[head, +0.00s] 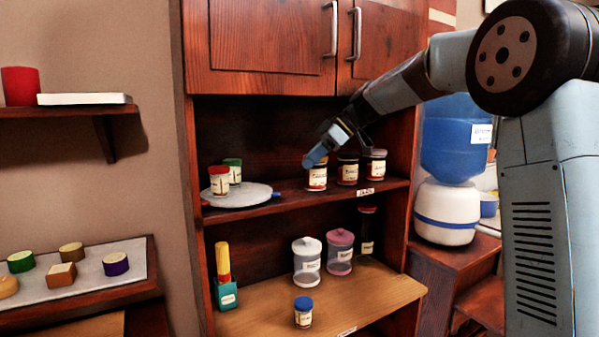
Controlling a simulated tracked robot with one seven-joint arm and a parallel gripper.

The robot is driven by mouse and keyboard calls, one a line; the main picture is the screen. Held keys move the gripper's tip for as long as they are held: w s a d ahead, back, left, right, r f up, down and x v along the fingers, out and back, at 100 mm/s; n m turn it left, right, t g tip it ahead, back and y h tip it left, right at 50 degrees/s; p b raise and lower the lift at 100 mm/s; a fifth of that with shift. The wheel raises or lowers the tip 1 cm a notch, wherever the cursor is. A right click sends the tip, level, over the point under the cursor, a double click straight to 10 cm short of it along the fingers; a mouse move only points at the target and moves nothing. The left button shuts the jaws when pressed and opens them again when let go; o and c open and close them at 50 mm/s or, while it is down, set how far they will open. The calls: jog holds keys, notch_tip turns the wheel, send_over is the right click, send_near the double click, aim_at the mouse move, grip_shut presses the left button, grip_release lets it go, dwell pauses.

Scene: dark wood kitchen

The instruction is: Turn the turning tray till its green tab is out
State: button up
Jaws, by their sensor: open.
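The turning tray (258,193) is a pale round disc on the upper open shelf, at its left side. A jar with a red lid (219,184) and a jar with a green lid (234,168) stand on its left half. A small blue tab (277,194) sticks out at the tray's right edge. I see no green tab; the tray's far edge is partly hidden by the jars. My gripper (340,154) is open and empty in front of the shelf, right of the tray and apart from it in the picture, close to the row of jars.
Three jars, one of them the left jar (317,177), stand right of the tray on the same shelf. Cupboard doors (265,45) are shut above. The lower shelf (375,295) holds canisters, a blue-lidded jar (303,312) and a yellow-and-green item (224,277).

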jog(key=shift+v, duration=1)
